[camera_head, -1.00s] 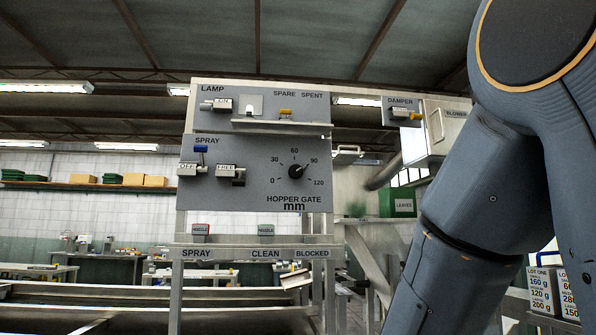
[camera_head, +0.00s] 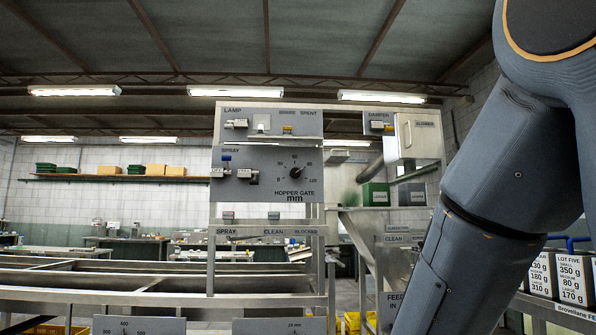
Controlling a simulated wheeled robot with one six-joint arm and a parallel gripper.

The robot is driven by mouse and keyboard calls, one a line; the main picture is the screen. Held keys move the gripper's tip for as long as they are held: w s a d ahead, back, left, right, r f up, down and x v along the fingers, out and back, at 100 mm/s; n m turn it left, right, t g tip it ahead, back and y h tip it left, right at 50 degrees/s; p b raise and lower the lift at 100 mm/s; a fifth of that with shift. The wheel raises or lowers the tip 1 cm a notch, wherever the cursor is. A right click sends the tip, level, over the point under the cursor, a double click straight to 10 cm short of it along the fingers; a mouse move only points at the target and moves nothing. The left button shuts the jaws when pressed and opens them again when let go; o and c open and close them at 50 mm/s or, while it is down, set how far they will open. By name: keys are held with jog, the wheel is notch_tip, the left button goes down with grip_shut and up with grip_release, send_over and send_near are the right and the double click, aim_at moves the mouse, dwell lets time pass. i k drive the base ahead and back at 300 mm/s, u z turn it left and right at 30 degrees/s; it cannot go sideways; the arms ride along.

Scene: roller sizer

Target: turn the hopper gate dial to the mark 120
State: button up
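The hopper gate dial (camera_head: 296,173) is a round black knob on the grey panel (camera_head: 262,187) marked HOPPER GATE mm. Its scale runs from 0 at lower left, over 60 at the top, to 120 at lower right. The pointer looks turned to the upper right, near 90, but it is small here. My arm (camera_head: 480,205) crosses the right side of the picture, well apart from the panel. My gripper is out of the picture, so its state is hidden.
Lamp, spray and damper (camera_head: 381,123) switches sit around the dial. A steel frame with rails (camera_head: 150,290) stands below and in front of the panel. Green and grey bins (camera_head: 375,194) are behind at right. Labelled boxes (camera_head: 572,278) stand at far right.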

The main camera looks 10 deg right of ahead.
aim_at(296, 173)
jog(key=u, duration=0.55)
jog(key=i, duration=0.45)
jog(key=u, duration=0.5)
jog(key=i, duration=1.35)
jog(key=z, duration=0.7)
